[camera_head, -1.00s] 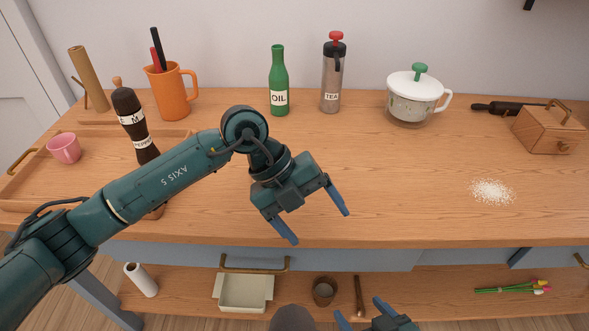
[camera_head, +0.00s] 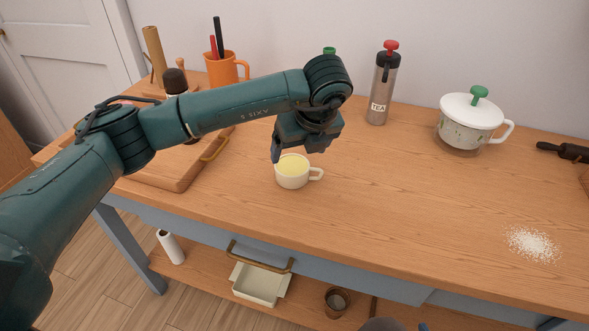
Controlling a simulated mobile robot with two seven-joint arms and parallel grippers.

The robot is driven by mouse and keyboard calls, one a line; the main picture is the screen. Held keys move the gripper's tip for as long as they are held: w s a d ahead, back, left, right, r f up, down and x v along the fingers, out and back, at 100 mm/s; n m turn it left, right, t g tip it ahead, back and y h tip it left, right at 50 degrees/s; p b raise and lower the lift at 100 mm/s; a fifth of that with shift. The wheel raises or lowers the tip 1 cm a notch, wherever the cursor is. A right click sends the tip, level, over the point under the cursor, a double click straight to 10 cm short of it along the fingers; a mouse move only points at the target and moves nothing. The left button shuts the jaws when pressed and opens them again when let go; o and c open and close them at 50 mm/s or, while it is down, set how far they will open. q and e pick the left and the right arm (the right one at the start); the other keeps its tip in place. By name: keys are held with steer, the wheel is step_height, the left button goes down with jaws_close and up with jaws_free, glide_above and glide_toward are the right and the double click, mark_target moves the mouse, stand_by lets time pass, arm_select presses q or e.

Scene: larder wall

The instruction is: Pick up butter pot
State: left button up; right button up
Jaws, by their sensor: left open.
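A small cream pot with one handle and pale yellow contents (camera_head: 291,175), which looks like the butter pot, stands upright on the wooden counter. Its handle points right. My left gripper (camera_head: 291,155) is open, pointing down at the pot's back rim. One blue finger shows at the rim's left; the other finger is mostly hidden. I cannot tell whether the finger touches the pot. Only a blue tip of my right gripper (camera_head: 422,326) shows at the bottom edge.
A white lidded pot with a green knob (camera_head: 470,122) and a tea flask (camera_head: 382,88) stand behind to the right. A wooden tray (camera_head: 175,175) lies left of the cream pot. White grains (camera_head: 532,244) lie at the right. The counter between is clear.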

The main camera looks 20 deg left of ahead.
mark_target(292, 165)
arm_select(q)
steer(key=x, duration=0.3)
steer(key=shift+p+x, duration=0.8)
steer(key=shift+x, duration=1.9)
steer(key=shift+a, duration=0.15)
steer(key=shift+c, duration=0.4)
steer(key=shift+r, duration=0.1)
steer(key=c, duration=0.9)
